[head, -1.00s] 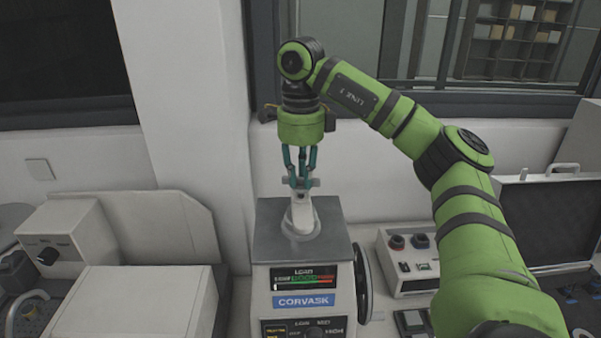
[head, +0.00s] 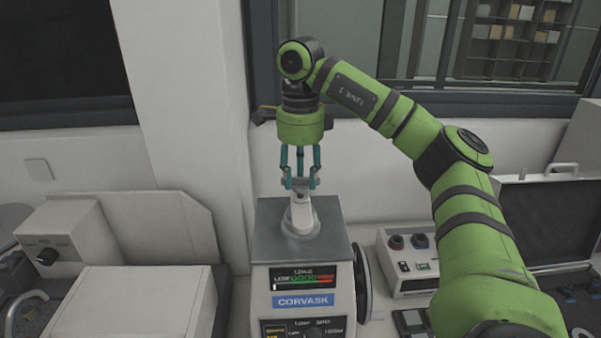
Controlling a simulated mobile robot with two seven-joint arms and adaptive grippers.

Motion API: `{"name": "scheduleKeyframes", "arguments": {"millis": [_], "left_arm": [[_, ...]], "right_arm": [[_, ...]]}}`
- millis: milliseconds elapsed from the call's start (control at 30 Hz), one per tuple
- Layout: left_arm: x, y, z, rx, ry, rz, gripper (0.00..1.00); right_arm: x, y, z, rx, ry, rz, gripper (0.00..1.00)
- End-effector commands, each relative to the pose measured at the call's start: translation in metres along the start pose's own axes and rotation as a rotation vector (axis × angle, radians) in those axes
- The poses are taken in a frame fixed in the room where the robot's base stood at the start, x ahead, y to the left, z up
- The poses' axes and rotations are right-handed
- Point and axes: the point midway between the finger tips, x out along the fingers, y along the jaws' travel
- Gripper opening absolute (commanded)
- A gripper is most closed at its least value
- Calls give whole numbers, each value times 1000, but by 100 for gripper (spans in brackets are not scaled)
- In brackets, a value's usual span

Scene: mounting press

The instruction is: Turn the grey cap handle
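The grey cap handle (head: 297,183) is a short bar on top of a pale cap (head: 301,214), on the grey top of the press marked CORVASK (head: 303,282). My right gripper (head: 300,184) points straight down over it, with teal fingers on either side of the bar. The fingers stand apart, with visible space between them, and look open. Their tips are level with the handle and hide its ends in part. My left gripper is not in view.
A dark handwheel (head: 363,284) is on the press's right side. A white control box (head: 407,262) with knobs and an open case (head: 545,215) stand to the right. White equipment (head: 135,300) stands at left. The wall is close behind the press.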

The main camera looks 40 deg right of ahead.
Motion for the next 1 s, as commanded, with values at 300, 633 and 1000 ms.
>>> {"name": "scheduleKeyframes", "arguments": {"millis": [300,633,1000], "left_arm": [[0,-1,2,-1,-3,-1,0],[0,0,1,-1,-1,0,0],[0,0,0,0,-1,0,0]], "right_arm": [[-1,0,0,1,0,0,44],[-28,0,0,2,-3,-5,44],[-78,0,0,3,-2,-5,44]]}}
